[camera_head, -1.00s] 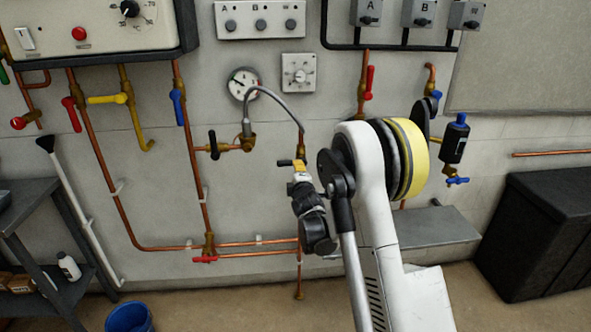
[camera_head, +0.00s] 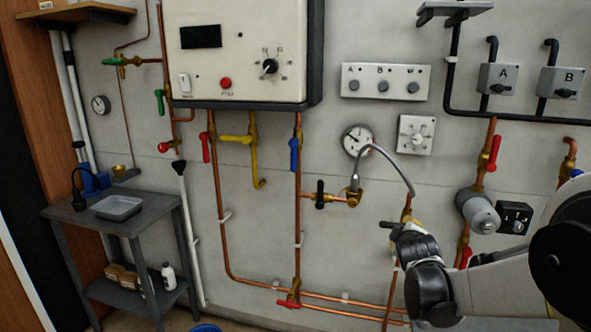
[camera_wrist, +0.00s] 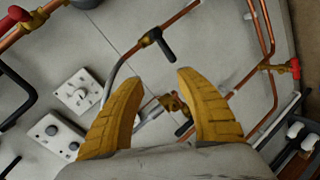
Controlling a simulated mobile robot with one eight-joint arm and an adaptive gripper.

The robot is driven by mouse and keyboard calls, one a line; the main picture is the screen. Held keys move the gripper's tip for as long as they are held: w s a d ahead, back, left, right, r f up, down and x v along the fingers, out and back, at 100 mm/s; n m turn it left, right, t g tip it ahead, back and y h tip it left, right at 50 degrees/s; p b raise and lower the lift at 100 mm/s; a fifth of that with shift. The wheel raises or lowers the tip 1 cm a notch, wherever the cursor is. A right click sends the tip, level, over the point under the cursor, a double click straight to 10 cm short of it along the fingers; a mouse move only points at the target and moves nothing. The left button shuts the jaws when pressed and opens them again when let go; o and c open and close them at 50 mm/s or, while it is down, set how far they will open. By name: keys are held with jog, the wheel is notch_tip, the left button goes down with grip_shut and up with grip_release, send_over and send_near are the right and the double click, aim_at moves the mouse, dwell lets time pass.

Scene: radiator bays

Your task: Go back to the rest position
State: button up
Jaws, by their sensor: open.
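My gripper (camera_head: 416,226) is near the lower end of a grey flexible hose (camera_head: 392,158), in front of the pipe wall. Its two yellow fingers stand apart in the wrist view, with a clear gap (camera_wrist: 158,76) between them. The gap frames bare wall and part of a brass fitting (camera_wrist: 172,103), which lies beyond the fingers. No held object shows between them. In the head view my arm reaches in from the lower right and hides part of the pipes there. The fingertips are small in that view, and I cannot tell their exact distance from the hose fitting.
A white boiler box (camera_head: 240,50) hangs above copper pipes with coloured valves. A gauge (camera_head: 357,140) and a dial plate (camera_head: 416,135) are on the wall. A grey table (camera_head: 150,215) with a tray (camera_head: 117,207) stands at left. A blue bucket (camera_head: 206,328) shows at the bottom edge.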

jog(key=s+a+r+m+g+y, duration=0.1)
jog(key=s+a+r+m, duration=0.15)
jog(key=s, duration=0.55)
jog(key=s+a+r+m+g, duration=0.1)
jog(key=s+a+m+g, duration=0.2)
jog(key=s, duration=0.6)
jog(key=s+a+f+m+y, duration=0.1)
jog(key=s+a+f+m, duration=0.1)
jog(key=s, duration=0.7)
jog(key=s+a+f+m+g+y, duration=0.1)
jog(key=s+a+f+m, duration=0.1)
jog(key=s, duration=0.8)
jog(key=a+f, duration=0.1)
jog(key=a, duration=0.1)
jog(key=shift+a+g+y, duration=0.3)
jog(key=shift+a, duration=0.05)
jog(key=shift+s+m, duration=0.1)
jog(key=shift+m, duration=0.15)
